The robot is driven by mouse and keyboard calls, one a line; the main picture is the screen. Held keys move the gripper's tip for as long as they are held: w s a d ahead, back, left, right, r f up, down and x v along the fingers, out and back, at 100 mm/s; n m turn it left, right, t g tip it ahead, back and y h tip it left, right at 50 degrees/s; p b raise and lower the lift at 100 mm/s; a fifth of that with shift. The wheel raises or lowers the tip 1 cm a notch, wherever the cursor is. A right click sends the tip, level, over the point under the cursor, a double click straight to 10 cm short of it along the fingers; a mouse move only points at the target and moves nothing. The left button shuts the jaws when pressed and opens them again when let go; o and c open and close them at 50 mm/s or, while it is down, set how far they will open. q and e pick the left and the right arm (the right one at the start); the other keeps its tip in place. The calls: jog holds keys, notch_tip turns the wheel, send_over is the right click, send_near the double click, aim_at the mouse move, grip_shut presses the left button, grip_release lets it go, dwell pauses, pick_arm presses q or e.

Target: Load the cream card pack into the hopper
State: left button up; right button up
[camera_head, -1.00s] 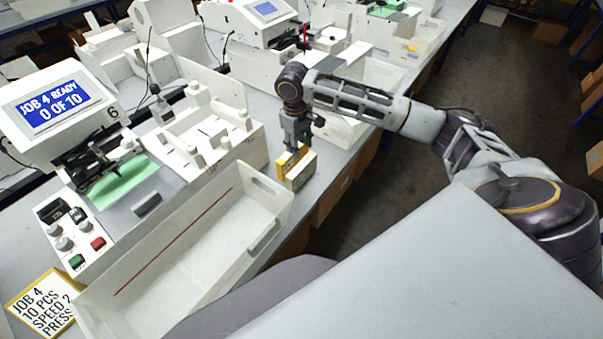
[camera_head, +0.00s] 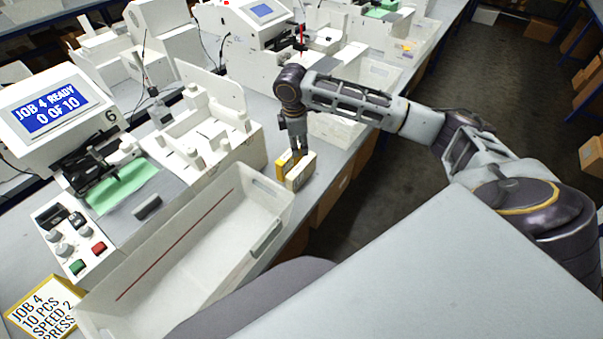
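The cream card pack (camera_head: 301,173) stands at the right edge of the bench, beside the white tray, with a yellow piece along its left side. My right gripper (camera_head: 297,155) points down at the top of the pack, its fingertips at or just over the upper edge. The fingers are small and partly merged with the pack, so I cannot tell whether they grip it. The likely hopper is the white open-topped feeder with round posts (camera_head: 207,130), left of the pack; no cards are visible in it. My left gripper is not in view.
A long white tray (camera_head: 190,250) with a red line lies in front of the feeder. The plotter's screen (camera_head: 45,108) reads JOB 4 READY, 0 OF 10. A control panel (camera_head: 72,235) and job card (camera_head: 45,308) are at left. More machines stand behind.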

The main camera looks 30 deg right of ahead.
aim_at(301, 165)
jog(key=shift+n, duration=4.6)
jog(key=shift+f, duration=0.15)
jog(key=shift+w+d+f, duration=0.1)
jog(key=shift+d+f, duration=0.1)
jog(key=shift+f, duration=1.15)
jog(key=shift+w+d+f, duration=0.1)
jog(key=shift+d+f, duration=0.05)
jog(key=shift+f, duration=1.25)
jog(key=shift+d+f, duration=0.2)
jog(key=shift+f, duration=1.15)
jog(key=shift+f, duration=0.15)
jog(key=shift+w+d+f+p, duration=0.1)
jog(key=shift+d+f+p, duration=0.05)
jog(key=shift+f, duration=0.65)
jog(key=shift+w+d+f+p, duration=0.1)
jog(key=shift+w+f+p, duration=0.05)
jog(key=shift+f, duration=0.65)
jog(key=shift+w+d+f+p, duration=0.1)
jog(key=shift+d+f+p, duration=0.05)
jog(key=shift+f, duration=0.65)
